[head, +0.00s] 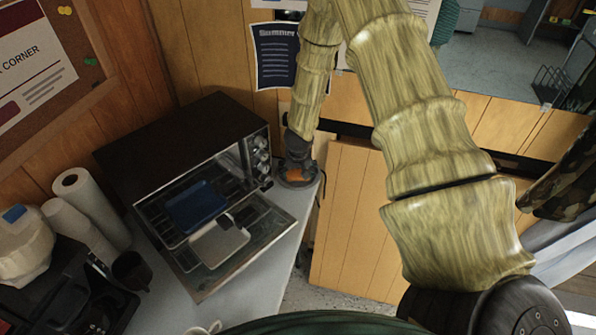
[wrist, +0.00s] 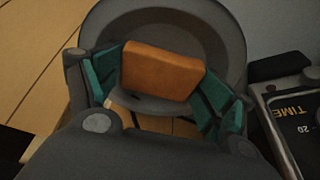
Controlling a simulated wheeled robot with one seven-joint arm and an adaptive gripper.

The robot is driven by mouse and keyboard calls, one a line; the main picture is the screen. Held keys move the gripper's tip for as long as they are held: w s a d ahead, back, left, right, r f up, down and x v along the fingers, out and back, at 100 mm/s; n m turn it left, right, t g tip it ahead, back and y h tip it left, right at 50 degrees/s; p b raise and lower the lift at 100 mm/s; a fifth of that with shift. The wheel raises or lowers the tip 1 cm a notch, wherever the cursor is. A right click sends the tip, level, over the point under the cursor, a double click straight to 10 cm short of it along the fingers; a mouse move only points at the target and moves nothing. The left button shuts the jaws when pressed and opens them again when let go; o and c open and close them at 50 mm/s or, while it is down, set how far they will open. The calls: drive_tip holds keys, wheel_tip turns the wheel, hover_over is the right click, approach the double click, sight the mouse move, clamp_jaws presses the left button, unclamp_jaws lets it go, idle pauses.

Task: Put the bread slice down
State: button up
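The bread slice (wrist: 160,70) is an orange-brown block between the teal finger pads of my gripper (wrist: 162,88) in the wrist view. The pads appear to press on its two sides. In the head view the slice (head: 295,175) shows as a small orange patch under my gripper (head: 298,168), by the corner of the counter (head: 262,290). A dark grey round dish (wrist: 215,25) lies behind and around the slice in the wrist view. I cannot tell whether the slice touches it.
A toaster oven (head: 180,130) stands left of my gripper, its door down. A blue item (head: 195,207) and a pale grey item (head: 220,243) lie at its opening. Paper rolls (head: 90,200) and a dark cup (head: 131,270) stand further left. The counter ends just right of my gripper.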

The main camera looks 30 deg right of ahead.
drive_tip(key=shift+o, duration=0.3)
drive_tip(key=shift+f, duration=0.35)
drive_tip(key=shift+r, duration=0.2)
drive_tip(key=shift+r+p, duration=0.35)
drive_tip(key=shift+r, duration=0.1)
drive_tip(key=b+v, duration=0.2)
drive_tip(key=v, duration=1)
drive_tip(key=shift+s+d+f, duration=0.1)
